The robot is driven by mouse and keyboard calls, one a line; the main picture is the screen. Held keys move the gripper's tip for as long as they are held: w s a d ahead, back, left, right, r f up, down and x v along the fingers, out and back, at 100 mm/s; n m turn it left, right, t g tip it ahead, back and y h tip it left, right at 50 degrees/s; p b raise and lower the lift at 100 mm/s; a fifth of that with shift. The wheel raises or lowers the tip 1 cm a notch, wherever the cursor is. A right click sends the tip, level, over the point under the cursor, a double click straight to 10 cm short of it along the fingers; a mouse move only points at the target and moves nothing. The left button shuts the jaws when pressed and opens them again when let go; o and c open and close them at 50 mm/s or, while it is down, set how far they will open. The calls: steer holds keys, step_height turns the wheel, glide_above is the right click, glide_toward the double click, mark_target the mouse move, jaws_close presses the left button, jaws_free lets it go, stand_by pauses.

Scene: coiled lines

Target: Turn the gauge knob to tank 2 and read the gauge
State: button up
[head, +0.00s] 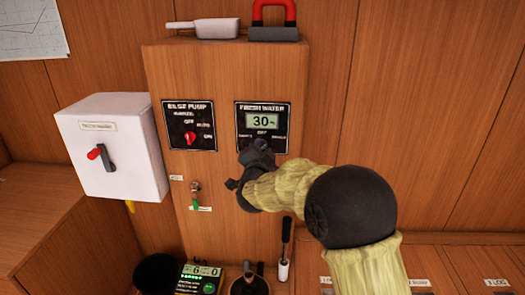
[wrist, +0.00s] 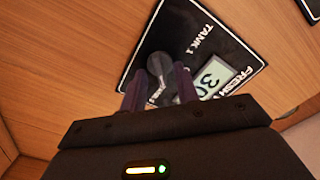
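The fresh water gauge panel (head: 274,108) is a black plate on the wooden cabinet, with a small lit display (head: 264,122) reading 30, apparently with a percent sign. In the wrist view the tilted panel (wrist: 190,35) shows a TANK 1 label and part of the display (wrist: 214,78). The dark grey gauge knob (wrist: 160,64) is in the middle there; my gripper hides it in the head view. My gripper (head: 257,148) is at the panel's lower edge. In the wrist view its fingers (wrist: 159,80) are apart, one on each side of the knob, with no clear contact.
Left of the gauge is the bilge pump panel (head: 174,112) with a red knob (head: 191,138). A white switch box (head: 113,150) with a red-tipped lever stands farther left. A key switch (head: 195,187) is below. A red-handled object (head: 273,20) lies on top of the cabinet.

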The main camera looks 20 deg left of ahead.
steer(key=shift+s, duration=0.1)
steer(key=v, duration=1.7)
steer(key=shift+s+b, duration=0.15)
steer(key=shift+b, duration=0.3)
steer(key=shift+f, duration=0.1)
